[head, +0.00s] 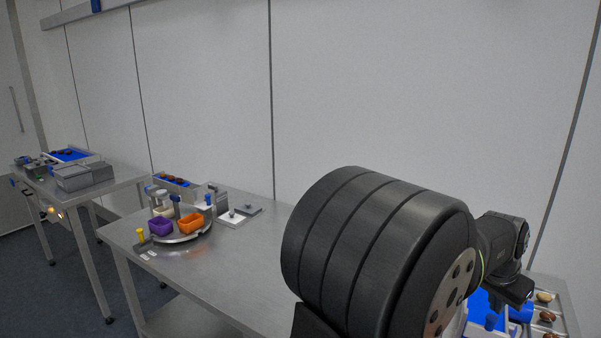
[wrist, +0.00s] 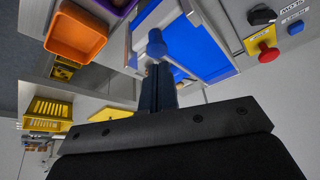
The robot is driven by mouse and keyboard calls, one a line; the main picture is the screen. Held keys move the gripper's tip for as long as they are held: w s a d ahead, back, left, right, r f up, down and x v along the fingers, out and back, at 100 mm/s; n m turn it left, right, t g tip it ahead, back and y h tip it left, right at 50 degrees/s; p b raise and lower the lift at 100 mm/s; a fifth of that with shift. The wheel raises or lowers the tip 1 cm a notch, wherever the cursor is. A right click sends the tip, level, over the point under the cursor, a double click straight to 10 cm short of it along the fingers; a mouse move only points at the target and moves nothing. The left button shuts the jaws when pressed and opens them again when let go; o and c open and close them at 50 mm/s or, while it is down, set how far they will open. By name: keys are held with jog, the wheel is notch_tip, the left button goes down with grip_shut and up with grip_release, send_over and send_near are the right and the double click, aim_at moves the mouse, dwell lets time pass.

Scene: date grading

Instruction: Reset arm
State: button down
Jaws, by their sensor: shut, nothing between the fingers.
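My gripper (wrist: 157,78) shows in the wrist view as two dark fingers pressed together, pointing up the picture. They are shut with nothing between them. A blue rounded piece (wrist: 156,44) shows at their end; I cannot tell if it is a fingertip or a thing behind. A blue-floored tray (wrist: 197,45) lies beyond the fingers. In the head view my large dark arm link fills the lower middle and right, and my wrist (head: 502,240) is folded at the right. The fingers cannot be made out clearly there.
In the head view, a turntable (head: 190,236) holds a purple bin (head: 160,226) and an orange bin (head: 190,223) on the steel table (head: 235,262). A tray with dates (head: 558,310) lies at right. The wrist view shows a red button (wrist: 268,54) and yellow basket (wrist: 47,110).

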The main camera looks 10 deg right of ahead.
aim_at(491, 319)
jog(key=shift+f, duration=0.5)
jog(key=shift+r, duration=0.2)
jog(key=shift+r, duration=0.1)
jog(key=shift+r, duration=5.35)
jog(key=s+a+r+n, duration=0.1)
jog(key=a+r+n, duration=0.4)
jog(key=a, duration=0.1)
jog(key=shift+s+a+n, duration=0.3)
jog(key=shift+s+a, duration=0.05)
jog(key=shift+r, duration=0.1)
